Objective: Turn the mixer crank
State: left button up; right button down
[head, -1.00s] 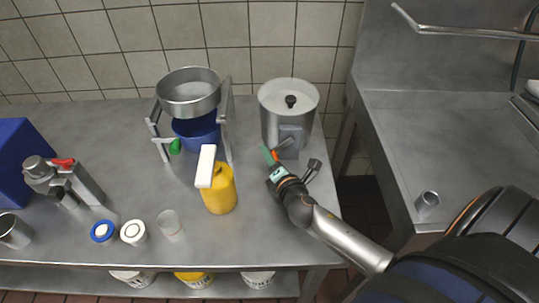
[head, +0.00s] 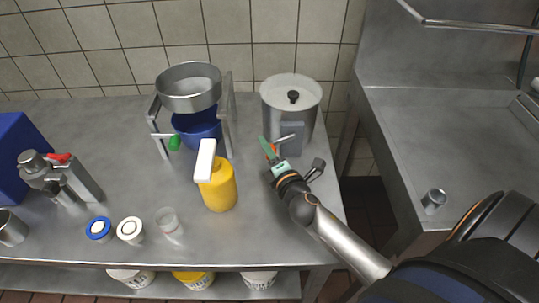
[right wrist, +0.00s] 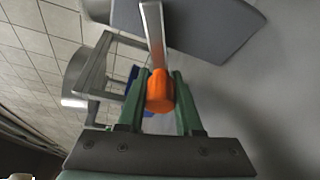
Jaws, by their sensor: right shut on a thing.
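The mixer (head: 306,128) is a tall grey metal canister with a lid and black knob, at the back right of the table. A grey block on its front carries a metal crank arm (right wrist: 155,35) with an orange handle (right wrist: 158,92). The handle also shows small in the head view (head: 273,148). My right gripper (right wrist: 160,84), with green fingers, is shut on the orange handle, one finger on each side. It also shows in the head view (head: 268,147) in front of the canister. My left gripper is not in view.
A metal bowl (head: 188,88) on a stand with a blue container (head: 197,128) and green handle is left of the mixer. A yellow bottle (head: 218,190) stands in front. Small tubs and a grey device (head: 60,180) are farther left. The table's right edge is close to my right arm.

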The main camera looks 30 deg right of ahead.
jog(key=shift+w+a+r+m+t+b, duration=0.2)
jog(key=shift+r+m+t+b, duration=0.15)
jog(key=shift+m+b, duration=0.45)
jog(key=shift+r+m+t+b, duration=0.35)
jog(key=shift+r+m+b, duration=0.25)
jog(key=shift+m, duration=0.3)
jog(key=shift+a+r+m, duration=0.1)
jog(key=shift+r+m, duration=0.2)
jog(key=shift+m, duration=0.1)
jog(key=shift+r+m+t+b, duration=0.4)
jog(key=shift+r+m+b, duration=0.1)
jog(key=shift+m+b, duration=0.2)
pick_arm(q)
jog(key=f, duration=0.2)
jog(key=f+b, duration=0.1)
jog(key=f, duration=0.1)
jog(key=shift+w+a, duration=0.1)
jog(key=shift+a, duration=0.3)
pick_arm(e)
jog(key=shift+r+m+t+h, duration=0.35)
jog(key=shift+r+m, duration=0.5)
jog(key=shift+m, duration=0.35)
